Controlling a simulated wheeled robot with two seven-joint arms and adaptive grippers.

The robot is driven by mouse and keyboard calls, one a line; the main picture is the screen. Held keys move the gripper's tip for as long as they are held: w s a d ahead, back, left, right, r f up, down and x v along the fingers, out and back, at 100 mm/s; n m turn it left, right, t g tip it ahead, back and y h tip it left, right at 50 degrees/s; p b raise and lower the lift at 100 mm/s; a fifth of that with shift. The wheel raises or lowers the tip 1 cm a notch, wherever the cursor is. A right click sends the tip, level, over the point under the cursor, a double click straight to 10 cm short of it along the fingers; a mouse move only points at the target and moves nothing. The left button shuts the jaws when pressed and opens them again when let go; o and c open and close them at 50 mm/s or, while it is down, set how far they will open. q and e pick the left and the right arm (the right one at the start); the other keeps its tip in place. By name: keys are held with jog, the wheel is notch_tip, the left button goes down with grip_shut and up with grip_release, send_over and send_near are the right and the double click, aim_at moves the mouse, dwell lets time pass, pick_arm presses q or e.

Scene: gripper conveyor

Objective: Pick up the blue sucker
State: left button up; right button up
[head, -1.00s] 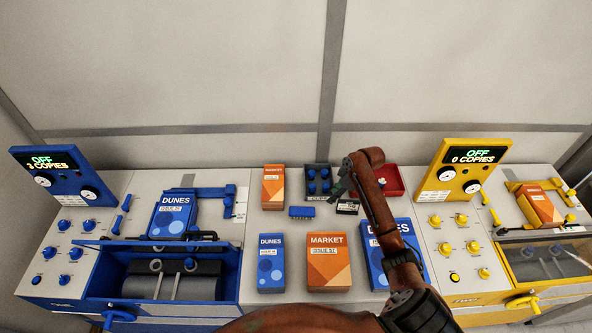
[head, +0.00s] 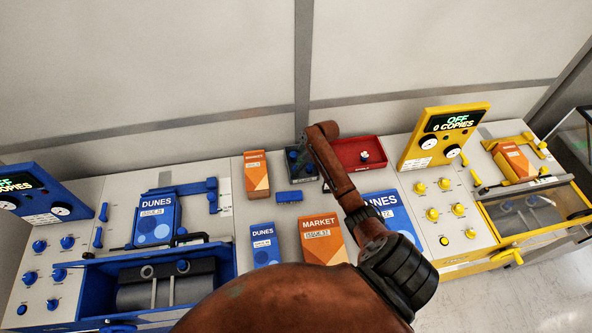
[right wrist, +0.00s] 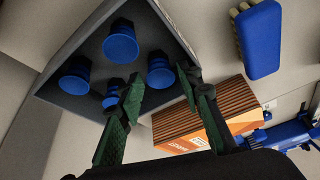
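Several blue suckers stand in a dark grey tray, filling the upper left of the right wrist view; one blue sucker (right wrist: 160,72) shows between and beyond the fingertips. The tray's wall (right wrist: 175,25) is close to the fingers. My right gripper (right wrist: 159,82) has green fingers, spread apart with nothing held. Its left finger partly covers another sucker (right wrist: 112,93). In the head view, the grey tray (head: 304,181) is partly hidden behind my brown right arm, and most of the gripper is hidden too. My left gripper is not in view.
A blue brush (right wrist: 258,40) and an orange Market box (right wrist: 190,112) lie near the tray. A red tray (head: 350,148) stands to its right. A blue machine (head: 160,250) stands left and a yellow one (head: 450,240) right.

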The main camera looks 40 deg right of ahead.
jog(key=shift+w+a+f, duration=0.1)
jog(key=shift+f, duration=0.6)
jog(key=shift+c, duration=0.5)
jog(key=c, duration=0.8)
jog(key=shift+o, duration=0.2)
jog(key=shift+r, duration=0.2)
